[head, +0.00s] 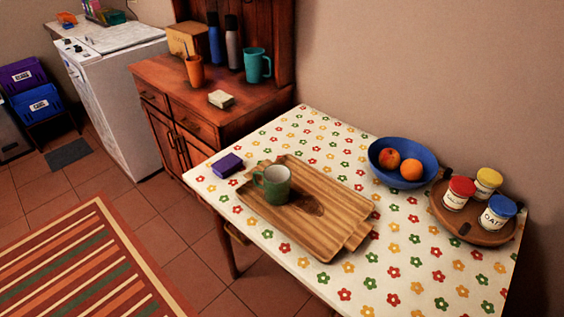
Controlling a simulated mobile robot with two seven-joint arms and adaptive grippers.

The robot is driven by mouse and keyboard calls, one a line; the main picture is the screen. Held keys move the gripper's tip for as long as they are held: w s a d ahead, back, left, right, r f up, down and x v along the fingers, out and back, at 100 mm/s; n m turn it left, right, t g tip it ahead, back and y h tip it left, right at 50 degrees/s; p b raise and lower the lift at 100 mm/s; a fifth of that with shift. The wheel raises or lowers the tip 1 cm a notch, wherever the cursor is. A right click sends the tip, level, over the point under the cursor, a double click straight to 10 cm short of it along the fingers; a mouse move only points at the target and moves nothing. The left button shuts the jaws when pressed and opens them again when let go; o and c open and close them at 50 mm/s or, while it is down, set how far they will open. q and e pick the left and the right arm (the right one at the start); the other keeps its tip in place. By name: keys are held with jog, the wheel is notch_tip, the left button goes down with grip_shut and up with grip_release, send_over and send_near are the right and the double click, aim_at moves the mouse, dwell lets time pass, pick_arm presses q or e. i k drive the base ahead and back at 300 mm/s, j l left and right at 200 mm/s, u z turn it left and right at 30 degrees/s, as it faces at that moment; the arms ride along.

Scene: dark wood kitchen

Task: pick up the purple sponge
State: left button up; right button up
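The purple sponge (227,165) lies flat on the table (325,278) near its left edge. It sits just left of the wooden board (330,225), close to the board's far left corner. Its top and near sides are in clear view and nothing covers it. Neither my left nor my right gripper shows in the head view.
A green mug (273,185) stands on the board. A blue bowl (428,182) with fruit and a round tray (439,212) with several jars stand at the right. A wooden cabinet (185,118) adjoins the table's far end. The table's front is clear.

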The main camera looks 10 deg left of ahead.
aim_at(224, 167)
jog(key=i+j+z, duration=0.1)
jog(key=j+z, duration=0.7)
jog(key=z, duration=0.15)
jog(key=j+z, duration=0.45)
jog(key=k+j+z, duration=0.15)
jog(key=j+z, duration=0.3)
jog(key=l, duration=0.1)
